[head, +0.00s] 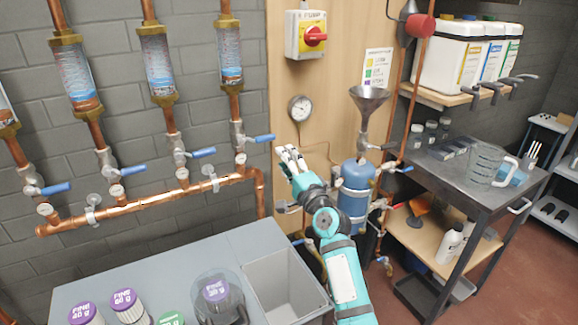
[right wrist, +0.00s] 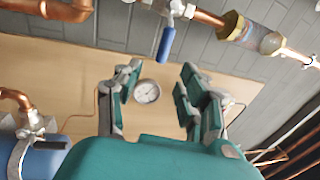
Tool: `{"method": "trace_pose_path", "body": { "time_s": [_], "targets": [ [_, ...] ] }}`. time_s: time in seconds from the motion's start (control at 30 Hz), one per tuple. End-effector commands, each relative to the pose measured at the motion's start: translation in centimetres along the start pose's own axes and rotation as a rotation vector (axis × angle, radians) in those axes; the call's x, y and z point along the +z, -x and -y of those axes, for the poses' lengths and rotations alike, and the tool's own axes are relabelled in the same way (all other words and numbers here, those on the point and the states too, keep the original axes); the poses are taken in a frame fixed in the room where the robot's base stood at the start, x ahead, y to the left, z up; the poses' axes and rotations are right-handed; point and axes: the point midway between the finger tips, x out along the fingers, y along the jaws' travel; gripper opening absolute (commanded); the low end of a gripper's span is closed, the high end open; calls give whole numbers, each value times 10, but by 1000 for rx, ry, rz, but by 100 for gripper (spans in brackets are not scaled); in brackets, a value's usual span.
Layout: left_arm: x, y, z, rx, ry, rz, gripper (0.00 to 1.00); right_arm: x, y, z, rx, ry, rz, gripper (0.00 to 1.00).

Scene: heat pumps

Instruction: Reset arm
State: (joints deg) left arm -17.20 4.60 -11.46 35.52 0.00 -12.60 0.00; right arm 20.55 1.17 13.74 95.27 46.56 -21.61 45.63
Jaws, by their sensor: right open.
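My right gripper (head: 290,158) is raised in front of the wooden panel, below and left of the round gauge (head: 301,108) in the head view. In the right wrist view the right gripper (right wrist: 158,98) is open, with its two teal and grey fingers apart. Nothing is between the fingers; the gauge (right wrist: 147,91) shows through the gap, behind them on the panel. My right arm (head: 335,250) reaches up from the bottom of the head view. My left gripper is not in view.
Copper pipes with blue-handled valves (head: 203,153) run left of the gripper. A blue tank (head: 355,190) with a steel funnel (head: 369,98) stands close on its right. A grey bench (head: 170,275) holds lidded jars and an open bin. A metal cart (head: 470,175) stands at right.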

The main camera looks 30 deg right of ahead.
Motion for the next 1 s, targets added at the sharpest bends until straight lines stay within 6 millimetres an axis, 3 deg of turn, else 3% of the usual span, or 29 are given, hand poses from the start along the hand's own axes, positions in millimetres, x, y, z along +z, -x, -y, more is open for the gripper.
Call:
{"method": "trace_pose_path", "body": {
  "time_s": [0.2,0.73,0.87,1.0],
  "targets": [
    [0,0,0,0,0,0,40,0,18,0,1,0,0,41],
    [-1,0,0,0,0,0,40,2,20,-2,7,8,5,41],
    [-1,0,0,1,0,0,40,20,38,-25,86,120,66,41],
    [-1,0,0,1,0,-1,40,60,93,-81,281,404,231,41]
  ]
}}
